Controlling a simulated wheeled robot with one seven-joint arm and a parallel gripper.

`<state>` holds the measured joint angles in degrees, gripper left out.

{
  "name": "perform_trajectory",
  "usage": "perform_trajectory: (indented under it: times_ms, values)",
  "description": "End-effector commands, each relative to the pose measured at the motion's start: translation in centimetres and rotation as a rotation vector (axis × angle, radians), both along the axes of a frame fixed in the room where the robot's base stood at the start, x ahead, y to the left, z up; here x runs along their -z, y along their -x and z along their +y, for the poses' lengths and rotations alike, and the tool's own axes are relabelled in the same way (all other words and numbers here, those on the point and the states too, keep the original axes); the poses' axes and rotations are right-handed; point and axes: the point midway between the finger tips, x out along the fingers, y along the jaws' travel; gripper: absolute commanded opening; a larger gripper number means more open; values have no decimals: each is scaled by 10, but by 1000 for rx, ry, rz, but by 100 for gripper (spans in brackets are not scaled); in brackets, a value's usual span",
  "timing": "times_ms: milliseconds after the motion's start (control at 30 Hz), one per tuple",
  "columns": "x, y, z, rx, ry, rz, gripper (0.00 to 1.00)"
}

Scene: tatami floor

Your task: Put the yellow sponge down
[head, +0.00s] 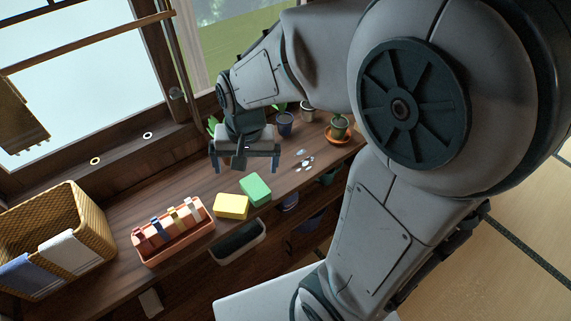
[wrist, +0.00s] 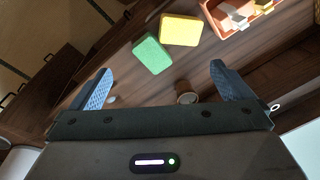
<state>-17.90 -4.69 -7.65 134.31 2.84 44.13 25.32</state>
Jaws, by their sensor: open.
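The yellow sponge (head: 231,206) lies flat on the dark wooden counter (head: 135,205) in the head view, between a green sponge (head: 255,190) and an orange planter box. It also shows near the top of the wrist view (wrist: 181,29), with the green sponge (wrist: 151,54) close by at its lower left. My gripper (head: 247,168) is open and empty above the counter, behind the sponges in the head view. In the wrist view its two blue fingers (wrist: 160,88) are wide apart, with neither sponge between them.
The orange box (head: 174,240) holds several coloured upright items. A wicker basket (head: 88,215) with cloths stands at the left. Potted plants (head: 340,127) stand at the right end. Small pale pieces (head: 305,162) lie near the gripper. A small round brown object (wrist: 187,97) shows between the fingers.

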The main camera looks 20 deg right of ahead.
Motion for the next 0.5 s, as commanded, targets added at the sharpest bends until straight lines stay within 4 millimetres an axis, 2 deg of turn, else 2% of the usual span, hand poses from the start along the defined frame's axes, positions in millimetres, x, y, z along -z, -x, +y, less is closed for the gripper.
perform_trajectory:
  times_ms: [33,200,333,500]
  values:
    - [-14,10,-11,-28,-1,-32,100]
    - [-44,45,-40,-152,33,-112,100]
    - [-57,68,-54,-225,74,-157,100]
    - [-63,85,-63,-280,112,-182,100]
